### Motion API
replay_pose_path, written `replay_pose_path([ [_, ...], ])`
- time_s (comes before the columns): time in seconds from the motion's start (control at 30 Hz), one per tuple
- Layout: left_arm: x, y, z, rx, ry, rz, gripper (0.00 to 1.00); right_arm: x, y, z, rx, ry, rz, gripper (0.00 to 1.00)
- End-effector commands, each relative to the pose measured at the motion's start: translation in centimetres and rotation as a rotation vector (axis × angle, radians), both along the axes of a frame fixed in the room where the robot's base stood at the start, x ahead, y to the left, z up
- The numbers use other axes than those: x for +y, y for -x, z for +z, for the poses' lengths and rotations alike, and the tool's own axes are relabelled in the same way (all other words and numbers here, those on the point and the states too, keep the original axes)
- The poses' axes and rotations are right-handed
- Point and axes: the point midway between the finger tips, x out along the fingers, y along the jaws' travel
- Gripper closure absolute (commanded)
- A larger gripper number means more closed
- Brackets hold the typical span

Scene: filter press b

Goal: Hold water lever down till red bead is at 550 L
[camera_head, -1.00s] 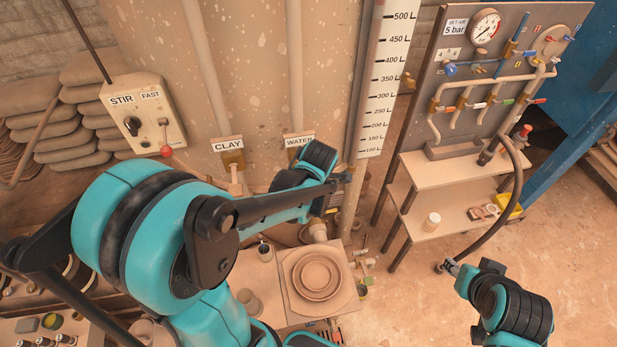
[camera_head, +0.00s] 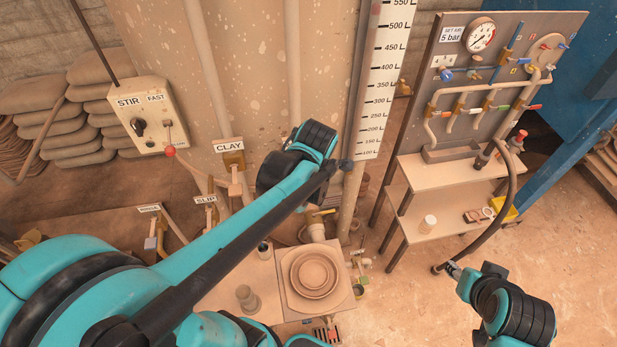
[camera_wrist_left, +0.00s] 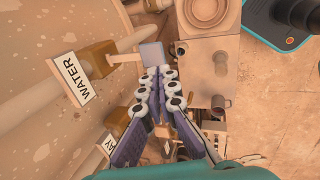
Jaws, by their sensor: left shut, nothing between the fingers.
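The water lever (camera_wrist_left: 125,58) sticks out beside its WATER label (camera_wrist_left: 70,80) in the left wrist view, ending in a pale square paddle (camera_wrist_left: 152,54). My left gripper (camera_wrist_left: 154,80) is shut and empty, its fingertips close by the paddle; I cannot tell whether they touch. In the head view my left arm hides the lever, its label and the gripper. The litre scale (camera_head: 385,75) stands right of the arm, with 550 L at its top. I cannot make out the red bead. My right gripper (camera_head: 454,270) is low at the right; its fingers are unclear.
The CLAY lever (camera_head: 233,186) and SLIP lever (camera_head: 212,212) stand left of my left wrist. The STIR box (camera_head: 146,117) is further left. A table with a round dish (camera_head: 314,273) lies below. A gauge panel (camera_head: 480,75) and black hose (camera_head: 512,190) are at the right.

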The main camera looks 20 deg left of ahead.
Motion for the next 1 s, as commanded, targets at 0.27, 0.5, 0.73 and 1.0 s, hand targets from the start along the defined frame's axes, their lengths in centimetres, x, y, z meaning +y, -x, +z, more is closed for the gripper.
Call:
replay_pose_path([
  [0.27,-0.7,0.9,2.4,0.001,0.000,-0.002,1.00,0.0,0.0,0.1,0.000,0.000,0.000,0.60],
  [0.5,-0.7,0.9,2.4,0.000,0.000,-0.001,1.00,0.0,0.0,0.1,0.000,0.000,0.000,0.60],
  [0.73,-0.7,0.9,2.4,0.000,0.000,-0.001,1.00,0.0,0.0,0.1,0.000,0.000,0.000,0.60],
  [1.0,-1.1,1.8,-0.6,0.007,-0.031,-0.165,1.00,0.0,0.0,-3.2,0.000,0.000,0.000,0.60],
])
